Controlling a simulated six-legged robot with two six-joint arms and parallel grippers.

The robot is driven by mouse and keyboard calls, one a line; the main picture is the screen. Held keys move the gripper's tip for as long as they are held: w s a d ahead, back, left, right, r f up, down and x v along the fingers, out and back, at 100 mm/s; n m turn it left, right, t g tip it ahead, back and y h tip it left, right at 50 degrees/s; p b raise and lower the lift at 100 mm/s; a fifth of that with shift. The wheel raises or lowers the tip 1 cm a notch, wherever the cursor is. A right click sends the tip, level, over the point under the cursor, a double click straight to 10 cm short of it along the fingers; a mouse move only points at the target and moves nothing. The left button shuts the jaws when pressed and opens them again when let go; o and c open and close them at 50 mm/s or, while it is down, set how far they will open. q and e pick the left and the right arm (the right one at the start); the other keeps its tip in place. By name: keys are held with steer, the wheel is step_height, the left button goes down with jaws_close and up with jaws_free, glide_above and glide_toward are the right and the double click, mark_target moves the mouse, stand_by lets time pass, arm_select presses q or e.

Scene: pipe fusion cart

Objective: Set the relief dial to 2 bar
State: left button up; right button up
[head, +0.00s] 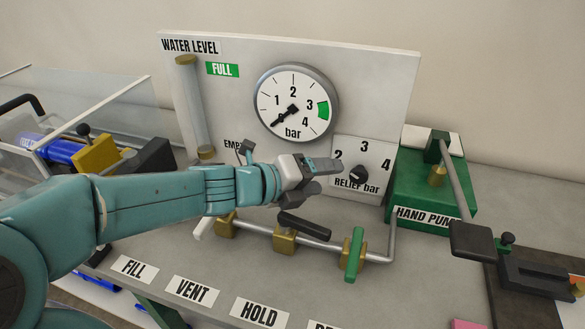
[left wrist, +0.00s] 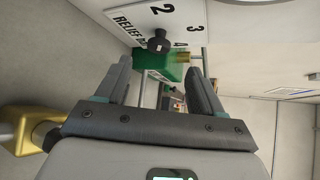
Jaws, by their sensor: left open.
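The relief dial is a small black knob (head: 358,174) on a white plate (head: 376,152) marked 2, 3, 4 and "RELIEF bar", low on the upright panel. Which number the knob points to is too small to tell. My left gripper (head: 328,177) is open and empty, just left of the knob in the head view, and partly covers the plate's left edge. In the left wrist view the knob (left wrist: 158,42) shows beyond and between the open fingertips (left wrist: 157,70), apart from them. My right gripper is not in view.
A round pressure gauge (head: 293,102) above has its needle at lower left, below 1. Pipe valves, one with a green handle (head: 354,254), stand below the gripper. The green hand pump (head: 425,190) with its lever is at right. A water level tube (head: 193,108) is at left.

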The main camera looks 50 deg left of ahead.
arm_select(q)
steer(key=v, duration=0.7)
steer(key=shift+p, duration=0.45)
